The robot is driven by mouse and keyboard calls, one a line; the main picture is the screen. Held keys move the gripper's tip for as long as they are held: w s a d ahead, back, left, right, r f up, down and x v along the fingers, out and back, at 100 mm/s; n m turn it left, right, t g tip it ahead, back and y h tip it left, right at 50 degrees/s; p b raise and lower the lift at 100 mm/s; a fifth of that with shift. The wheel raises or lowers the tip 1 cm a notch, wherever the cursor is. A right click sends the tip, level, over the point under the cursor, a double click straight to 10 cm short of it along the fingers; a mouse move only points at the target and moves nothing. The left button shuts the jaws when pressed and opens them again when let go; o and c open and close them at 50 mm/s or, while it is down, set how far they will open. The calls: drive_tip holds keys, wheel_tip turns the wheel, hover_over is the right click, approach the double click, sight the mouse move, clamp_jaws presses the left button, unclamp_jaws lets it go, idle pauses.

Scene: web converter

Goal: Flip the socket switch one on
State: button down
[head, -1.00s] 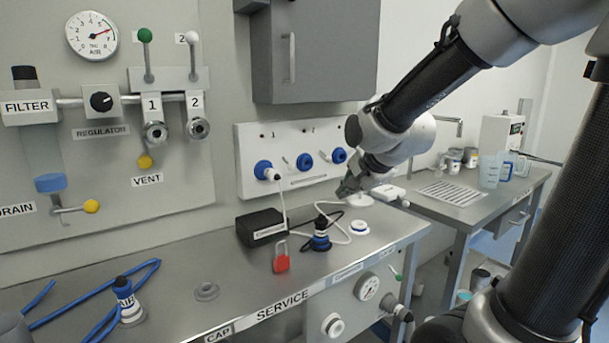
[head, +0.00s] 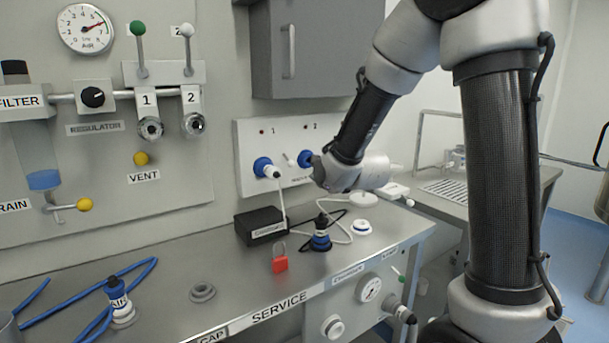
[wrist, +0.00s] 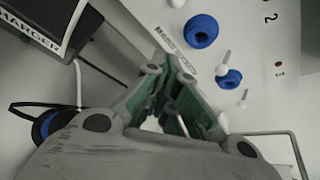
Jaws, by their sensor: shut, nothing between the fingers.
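The white socket panel (head: 250,140) is on the wall above the bench, with numbers 1 and 2 visible. Socket one holds a blue plug (head: 263,167) with a white cable. The small pale switch one (head: 288,160) stands just right of that plug; its on or off state is unclear. A blue socket (head: 305,158) lies right of it, partly beside my arm. In the wrist view, my gripper (wrist: 168,97) is shut and empty, with green finger pads. The panel's right part, with blue sockets (wrist: 201,31) and pale levers (wrist: 223,66), lies upper right. My fingers are hidden in the head view.
Below the panel are a black charger box (head: 260,225), a red padlock (head: 280,262), a blue-black connector (head: 320,236) and a white ring (head: 362,227). A grey cabinet (head: 320,45) hangs above.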

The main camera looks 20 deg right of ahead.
sight(288, 160)
drive_tip(key=x, duration=1)
drive_tip(key=a+r, duration=0.2)
drive_tip(key=r, duration=0.1)
drive_tip(key=shift+s+a+r, duration=0.1)
drive_tip(key=shift+s+r, duration=0.05)
drive_tip(key=shift+s, duration=0.1)
drive_tip(key=shift+s+r, duration=0.25)
drive_tip(key=shift+r, duration=0.3)
drive_tip(key=shift+s+r, duration=0.15)
drive_tip(key=shift+r, duration=0.55)
drive_tip(key=shift+s+r, duration=0.2)
drive_tip(key=shift+r, duration=0.6)
drive_tip(key=shift+r, duration=0.7)
drive_tip(key=shift+d, duration=0.25)
